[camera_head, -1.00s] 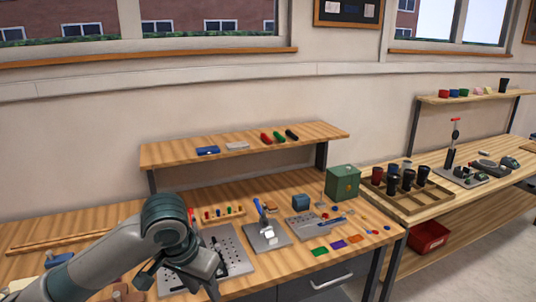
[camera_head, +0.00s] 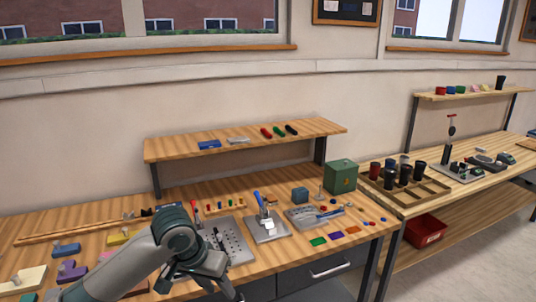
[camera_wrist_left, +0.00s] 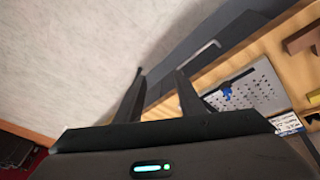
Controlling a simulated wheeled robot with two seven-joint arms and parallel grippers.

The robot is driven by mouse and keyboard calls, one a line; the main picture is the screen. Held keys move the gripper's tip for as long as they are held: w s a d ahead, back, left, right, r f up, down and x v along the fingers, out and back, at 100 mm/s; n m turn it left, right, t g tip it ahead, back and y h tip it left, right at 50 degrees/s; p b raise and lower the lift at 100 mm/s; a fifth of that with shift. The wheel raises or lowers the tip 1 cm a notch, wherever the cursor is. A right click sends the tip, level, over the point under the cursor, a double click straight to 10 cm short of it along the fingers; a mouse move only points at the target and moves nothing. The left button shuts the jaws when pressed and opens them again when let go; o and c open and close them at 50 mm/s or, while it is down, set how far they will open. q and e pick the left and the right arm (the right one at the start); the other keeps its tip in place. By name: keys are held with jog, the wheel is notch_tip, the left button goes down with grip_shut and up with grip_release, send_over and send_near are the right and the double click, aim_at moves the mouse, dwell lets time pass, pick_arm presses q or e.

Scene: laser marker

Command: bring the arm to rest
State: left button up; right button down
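My left arm (camera_head: 130,265) reaches in from the lower left of the head view, over the front of the wooden bench. My left gripper (camera_head: 200,285) hangs at the bench's front edge, near a grey perforated plate (camera_head: 238,246). In the left wrist view its two fingers (camera_wrist_left: 160,75) stand apart with nothing between them, so it is open and empty. The perforated plate also shows there (camera_wrist_left: 250,92), beyond the fingers and apart from them. My right gripper is in neither view.
The wooden bench (camera_head: 275,262) holds a small press (camera_head: 267,225), a green box (camera_head: 341,176), coloured tags and, at left, coloured blocks (camera_head: 66,250). A raised shelf (camera_head: 180,149) stands behind. A drawer front (camera_head: 325,270) lies below the edge.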

pick_arm(q)
jog(key=w+a+f+n+h+b, duration=0.1)
jog(key=w+f+n, duration=0.15)
jog(key=f, duration=0.85)
jog(key=w+f+n, duration=0.1)
jog(key=w+f, duration=0.2)
jog(key=f, duration=0.8)
jog(key=s+a+f, duration=0.2)
jog(key=s+f, duration=0.1)
jog(key=f, duration=0.5)
jog(key=s+a+f+t+y+b, duration=0.1)
jog(key=s+a+f, duration=0.2)
jog(key=f, duration=0.6)
jog(key=s+a+f, duration=0.2)
jog(key=s+f, duration=0.2)
jog(key=f, duration=0.4)
jog(key=s+a+f+y, duration=0.1)
jog(key=s+a+f, duration=0.2)
jog(key=s+f, duration=0.65)
jog(key=s+f+g, duration=0.1)
jog(key=s+f, duration=0.4)
jog(key=s, duration=0.8)
jog(key=s+a+f+m+g+y+b, duration=0.1)
jog(key=s+f, duration=0.4)
jog(key=s, duration=0.8)
jog(key=s+a+f+m+g, duration=0.1)
jog(key=s+f, duration=0.4)
jog(key=s, duration=0.8)
jog(key=shift+s+a+f+y+b, duration=0.25)
jog(key=shift+y+b, duration=0.05)
